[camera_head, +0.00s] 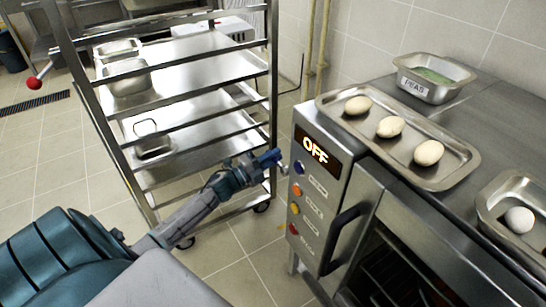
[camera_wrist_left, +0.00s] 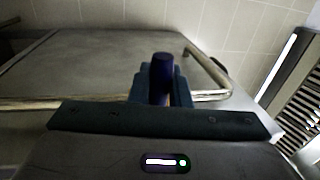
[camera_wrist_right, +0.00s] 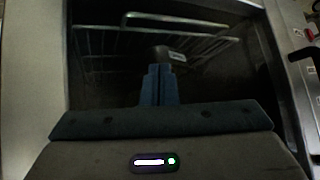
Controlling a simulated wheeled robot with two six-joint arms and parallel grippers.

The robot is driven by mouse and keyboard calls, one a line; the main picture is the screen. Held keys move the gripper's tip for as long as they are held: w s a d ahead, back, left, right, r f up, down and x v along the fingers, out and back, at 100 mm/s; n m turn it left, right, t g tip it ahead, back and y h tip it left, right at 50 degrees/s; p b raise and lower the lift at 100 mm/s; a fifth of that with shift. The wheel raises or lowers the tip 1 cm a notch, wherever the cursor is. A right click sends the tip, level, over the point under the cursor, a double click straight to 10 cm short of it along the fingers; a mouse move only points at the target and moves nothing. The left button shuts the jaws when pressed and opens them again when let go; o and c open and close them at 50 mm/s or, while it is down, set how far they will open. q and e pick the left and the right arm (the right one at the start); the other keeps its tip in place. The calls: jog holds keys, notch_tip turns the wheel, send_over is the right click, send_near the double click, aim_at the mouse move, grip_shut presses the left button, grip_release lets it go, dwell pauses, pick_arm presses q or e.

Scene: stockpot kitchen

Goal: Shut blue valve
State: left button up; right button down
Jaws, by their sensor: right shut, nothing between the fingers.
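A dark blue cylindrical handle (camera_wrist_left: 161,76), seemingly the blue valve's, stands between the fingers of my left gripper (camera_wrist_left: 161,92) in the left wrist view. In the head view the left gripper (camera_head: 262,163) reaches in beside the control panel, with the blue handle (camera_head: 271,157) at its fingertips; a small pale metal end shows just beyond. The fingers look closed around the handle. The rest of the valve is hidden. My right gripper (camera_wrist_right: 160,85) is shut and empty in front of a dark opening with wire racks; it is not in the head view.
The oven's control panel (camera_head: 318,190) reads OFF and carries blue, orange and red buttons. A steel rack trolley (camera_head: 185,95) stands behind the left arm. A tray with pale egg-shaped items (camera_head: 463,173), a PEAS container (camera_head: 402,82) and another tray (camera_head: 484,208) sit on top.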

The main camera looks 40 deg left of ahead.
pick_arm(q)
jog(key=shift+o, duration=0.5)
jog(key=shift+f, duration=0.1)
jog(key=v, duration=1)
jog(key=shift+s+a, duration=0.15)
jog(key=shift+s, duration=0.2)
jog(key=shift+f, duration=0.1)
